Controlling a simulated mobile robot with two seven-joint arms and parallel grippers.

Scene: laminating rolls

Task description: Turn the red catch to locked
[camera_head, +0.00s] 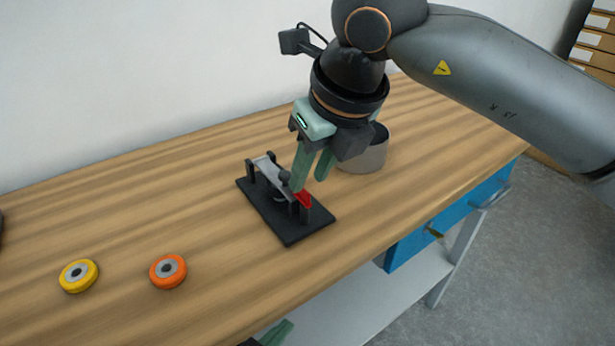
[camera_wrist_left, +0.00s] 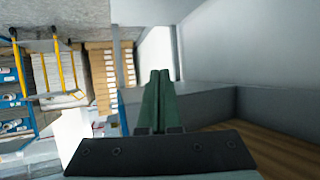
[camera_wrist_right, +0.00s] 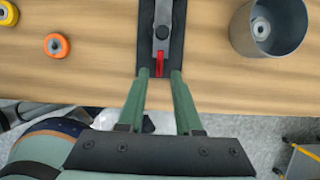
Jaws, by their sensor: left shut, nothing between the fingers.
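The red catch (camera_head: 303,199) is on the near end of a black laminating fixture (camera_head: 293,230) on the wooden table. In the right wrist view the red catch (camera_wrist_right: 159,64) lies between and just beyond the fingertips, in line with the fixture. My right gripper (camera_head: 308,184) is above the fixture, fingers pointing down, open with a clear gap between the fingers (camera_wrist_right: 157,75). The head view does not show whether a finger touches the catch. My left gripper (camera_head: 277,333) is low at the table's front edge, mostly out of frame. Its fingers are together and empty in the left wrist view (camera_wrist_left: 156,75).
A yellow roll (camera_head: 78,276) and an orange roll (camera_head: 168,271) lie on the table left of the fixture. A grey metal cup (camera_head: 364,157) stands right behind my right gripper. A blue drawer (camera_head: 450,222) hangs under the table. The table between the rolls and fixture is clear.

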